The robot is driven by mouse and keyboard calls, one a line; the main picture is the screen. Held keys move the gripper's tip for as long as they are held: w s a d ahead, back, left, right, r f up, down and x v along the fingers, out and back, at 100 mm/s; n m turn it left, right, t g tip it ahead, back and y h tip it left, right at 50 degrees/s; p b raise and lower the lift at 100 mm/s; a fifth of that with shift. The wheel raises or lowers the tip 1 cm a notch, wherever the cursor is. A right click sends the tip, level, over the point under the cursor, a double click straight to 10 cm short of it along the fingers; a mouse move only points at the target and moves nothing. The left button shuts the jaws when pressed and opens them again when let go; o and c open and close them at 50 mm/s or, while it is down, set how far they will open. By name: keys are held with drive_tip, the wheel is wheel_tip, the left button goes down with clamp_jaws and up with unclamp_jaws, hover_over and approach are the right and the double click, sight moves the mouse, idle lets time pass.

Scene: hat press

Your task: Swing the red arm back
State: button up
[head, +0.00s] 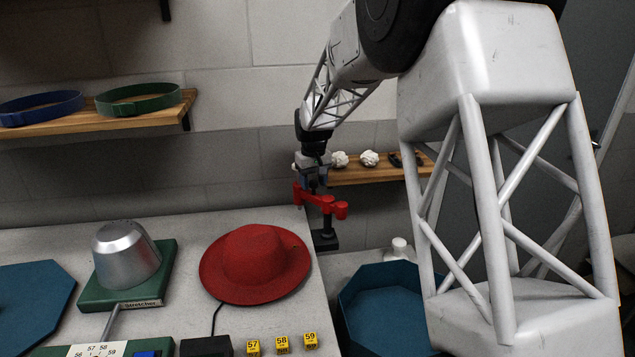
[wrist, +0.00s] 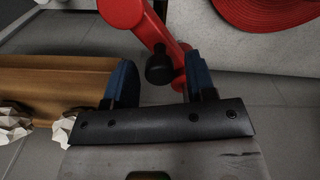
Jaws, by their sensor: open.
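My gripper (head: 312,184) is over the red arm in the head view. In the wrist view, my gripper (wrist: 160,70) has its two blue fingers apart, with the knob showing between them. Whether the fingers touch the arm, I cannot tell.
A red hat (head: 252,262) lies on the table left of the arm. A silver dome (head: 124,254) on a green Stretcher base (head: 165,268) stands further left. Yellow number blocks (head: 282,345) are in front. A shelf (head: 350,176) with white pieces is behind; a blue octagonal tray (head: 385,310) is to the right.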

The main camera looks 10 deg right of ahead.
drive_tip(key=shift+s+a, duration=0.1)
drive_tip(key=s+a+n, duration=0.2)
drive_tip(key=s+n, duration=0.4)
drive_tip(key=n, duration=0.8)
wheel_tip(320, 180, up, 8)
drive_tip(key=s+d+r+m, duration=0.2)
drive_tip(key=s+r+m, duration=0.1)
drive_tip(key=s, duration=0.8)
drive_tip(key=s+d+r+m+t, duration=0.1)
drive_tip(key=s+m, duration=0.4)
drive_tip(key=s, duration=0.5)
drive_tip(key=shift+s+d+r, duration=0.35)
drive_tip(key=shift+d+r, duration=0.2)
drive_tip(key=shift+r, duration=0.35)
idle(0.4)
